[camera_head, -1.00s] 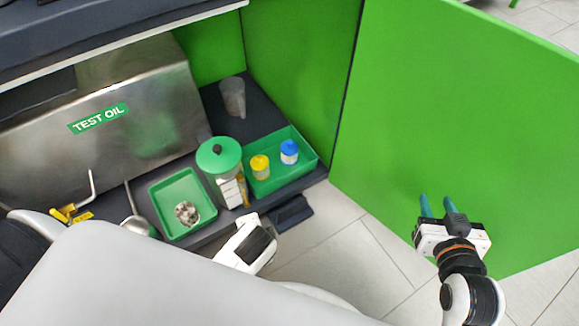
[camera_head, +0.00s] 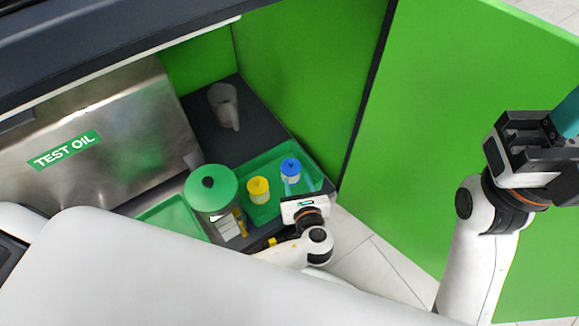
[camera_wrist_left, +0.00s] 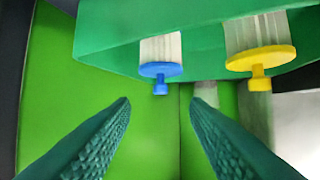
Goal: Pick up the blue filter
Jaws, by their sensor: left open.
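The blue filter (camera_head: 290,170), a pale cylinder with a blue cap, stands in the green tray (camera_head: 322,178) in the head view. It also shows in the left wrist view (camera_wrist_left: 160,62), inverted, beyond the fingertips and roughly between them. My left gripper (camera_head: 298,187) is open and empty, close to the filter on the tray's near side. Its two teal textured fingers (camera_wrist_left: 158,105) are spread apart in the wrist view. My right gripper (camera_head: 564,122) is at the right edge, far from the tray, with its fingertips cut off.
A yellow-capped filter (camera_head: 258,190) stands left of the blue one in the same tray; it also shows in the wrist view (camera_wrist_left: 261,50). A green-lidded canister (camera_head: 212,192) stands further left. A grey cup (camera_head: 224,104) is behind. A green panel (camera_head: 300,70) rises behind the tray.

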